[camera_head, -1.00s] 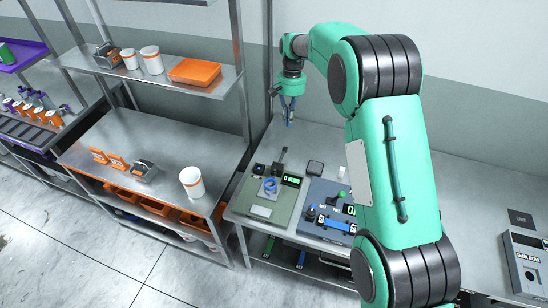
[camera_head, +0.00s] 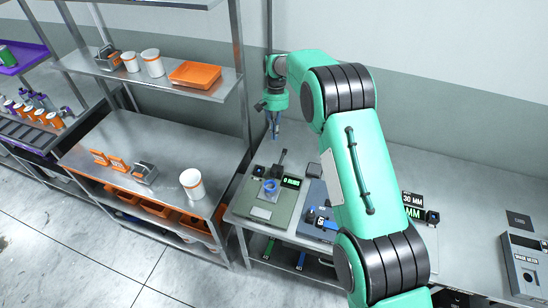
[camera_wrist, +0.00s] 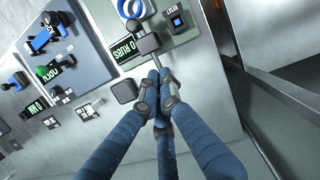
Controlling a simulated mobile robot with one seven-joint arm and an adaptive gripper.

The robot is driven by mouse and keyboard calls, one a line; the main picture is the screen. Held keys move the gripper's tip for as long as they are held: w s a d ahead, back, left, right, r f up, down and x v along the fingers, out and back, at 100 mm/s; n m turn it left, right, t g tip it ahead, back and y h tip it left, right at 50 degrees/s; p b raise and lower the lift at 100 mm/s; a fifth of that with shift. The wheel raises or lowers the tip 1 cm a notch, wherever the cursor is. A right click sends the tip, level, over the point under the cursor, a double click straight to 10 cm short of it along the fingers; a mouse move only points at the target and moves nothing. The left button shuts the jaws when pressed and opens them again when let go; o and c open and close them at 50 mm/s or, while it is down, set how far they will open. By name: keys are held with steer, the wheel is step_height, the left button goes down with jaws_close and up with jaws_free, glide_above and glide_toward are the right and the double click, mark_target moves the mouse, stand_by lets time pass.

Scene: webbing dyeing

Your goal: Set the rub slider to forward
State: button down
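The rub unit (camera_head: 256,213) is a grey-green plate on the bench, with a "0 RUBS" display (camera_head: 291,182) and a blue ring (camera_head: 270,187). The display also shows in the wrist view (camera_wrist: 124,50). A dark slider handle (camera_head: 281,159) stands at the plate's back; in the wrist view its dark block (camera_wrist: 147,43) has a thin rod pointing toward my fingertips. My gripper (camera_head: 275,135) points down just behind and above the handle. In the wrist view my blue fingers (camera_wrist: 160,76) meet at the tips, with nothing seen between them. Whether they touch the rod is unclear.
A blue-grey unit (camera_head: 312,218) stands to the right, partly hidden by my arm. A dark square pad (camera_head: 314,170) lies behind it. A shelf post (camera_head: 241,95) rises close left of my gripper. A grey box (camera_head: 525,262) stands far right.

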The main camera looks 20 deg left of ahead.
steer(key=x, duration=0.3)
steer(key=s+x, duration=0.1)
steer(key=x, duration=0.2)
steer(key=s+x, duration=0.1)
steer(key=x, duration=0.3)
steer(key=shift+s+d+r+p, duration=0.2)
steer(key=shift+d+p, duration=0.1)
steer(key=shift+p, duration=0.1)
steer(key=shift+s+d+f, duration=0.15)
steer(key=shift+s+d, duration=0.05)
steer(key=shift+s, duration=0.55)
